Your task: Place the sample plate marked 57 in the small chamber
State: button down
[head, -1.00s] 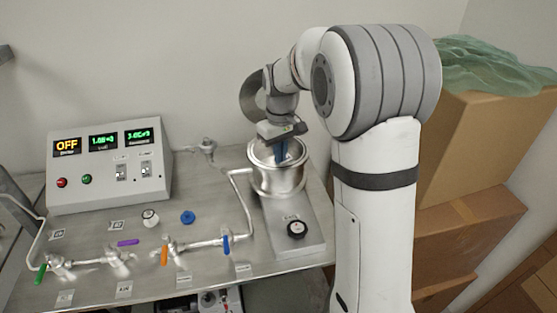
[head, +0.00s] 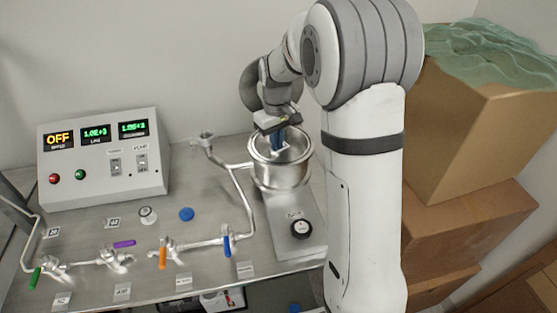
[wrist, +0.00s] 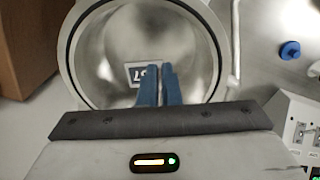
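The sample plate marked 57 (wrist: 138,75) is a small pale piece with dark digits, seen upside down in the wrist view. It is inside the outline of the round open metal chamber (wrist: 75,62), partly hidden by my left finger. In the head view the chamber (head: 281,176) stands open-topped behind my arm. My gripper (wrist: 160,72) has blue fingers almost together, with the plate at their tips. It appears shut on the plate's edge. In the head view my gripper (head: 278,148) points down at the chamber's mouth. The plate's height above the chamber floor is unclear.
Plates 26 (head: 53,232) and another labelled one (head: 113,223) lie on the metal bench. Pipes with coloured valve handles run along the front. A control box (head: 104,160) reading OFF is at left. Cardboard boxes (head: 470,140) stand at right.

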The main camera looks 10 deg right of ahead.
notch_tip(320, 180, down, 3)
jog(key=shift+w+r, duration=0.1)
jog(key=shift+r, duration=0.05)
jog(key=shift+f+p, duration=0.5)
jog(key=shift+f, duration=1.6)
jog(key=shift+f, duration=0.1)
jog(key=shift+f, duration=0.15)
jog(key=c, duration=1.6)
grip_release()
jog(key=shift+c, duration=0.2)
